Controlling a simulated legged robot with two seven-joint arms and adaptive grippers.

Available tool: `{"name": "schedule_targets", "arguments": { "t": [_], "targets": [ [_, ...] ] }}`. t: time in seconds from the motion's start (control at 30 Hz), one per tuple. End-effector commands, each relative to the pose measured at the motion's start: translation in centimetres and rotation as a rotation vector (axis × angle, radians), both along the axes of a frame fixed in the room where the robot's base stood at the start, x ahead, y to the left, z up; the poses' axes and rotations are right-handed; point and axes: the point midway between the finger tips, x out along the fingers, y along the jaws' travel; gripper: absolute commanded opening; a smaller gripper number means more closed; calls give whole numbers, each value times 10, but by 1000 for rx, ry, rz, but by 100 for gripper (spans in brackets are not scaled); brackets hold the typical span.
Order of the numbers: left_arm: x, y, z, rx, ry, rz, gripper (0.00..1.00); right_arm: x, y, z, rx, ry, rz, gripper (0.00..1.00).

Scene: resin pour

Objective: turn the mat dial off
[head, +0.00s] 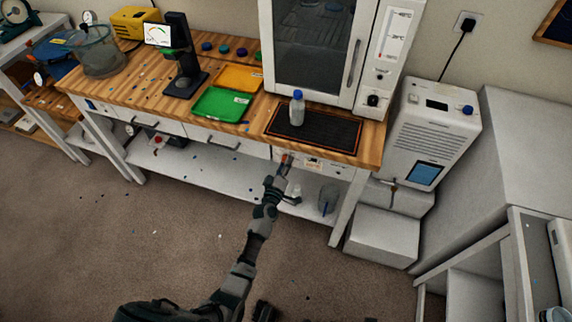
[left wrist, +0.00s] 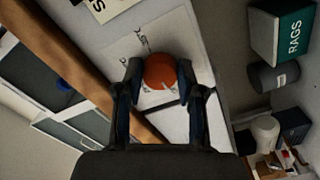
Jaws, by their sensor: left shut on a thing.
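The orange mat dial (left wrist: 160,71) sits on a pale marked panel on the bench front. In the left wrist view its pointer mark shows near its lower edge. In the head view the dial (head: 287,159) is small, at the tip of my left gripper (head: 284,168). My left gripper (left wrist: 161,98) has a finger on either side of the dial and is shut on it. The dark mat (head: 338,133) with an orange border lies on the bench top above, with a clear blue-capped bottle (head: 297,108) standing on it. My right gripper is not in view.
A white oven-like cabinet (head: 312,45) stands behind the mat. Green (head: 221,104) and orange (head: 239,78) trays lie to the left. A white machine (head: 433,125) stands at right. The floor in front is open.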

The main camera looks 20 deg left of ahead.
Motion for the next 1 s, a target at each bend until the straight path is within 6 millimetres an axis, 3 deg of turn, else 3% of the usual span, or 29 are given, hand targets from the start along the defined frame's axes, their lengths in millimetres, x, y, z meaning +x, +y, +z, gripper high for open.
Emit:
{"name": "schedule_targets", "arguments": {
  "t": [0.13, 0.17, 0.23, 0.63, 1.0],
  "targets": [
    [-1, 2, -2, -2, 3, 3, 3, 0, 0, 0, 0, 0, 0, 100],
    [-1, 2, -2, -2, 3, 3, 45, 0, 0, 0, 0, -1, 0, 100],
    [-1, 2, -2, -1, 3, 3, 63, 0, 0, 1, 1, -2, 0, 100],
    [-7, 0, -1, -1, 2, 0, 63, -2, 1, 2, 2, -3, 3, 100],
    [-83, 4, -3, 0, 3, 2, 63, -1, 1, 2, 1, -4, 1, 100]
  ]
}}
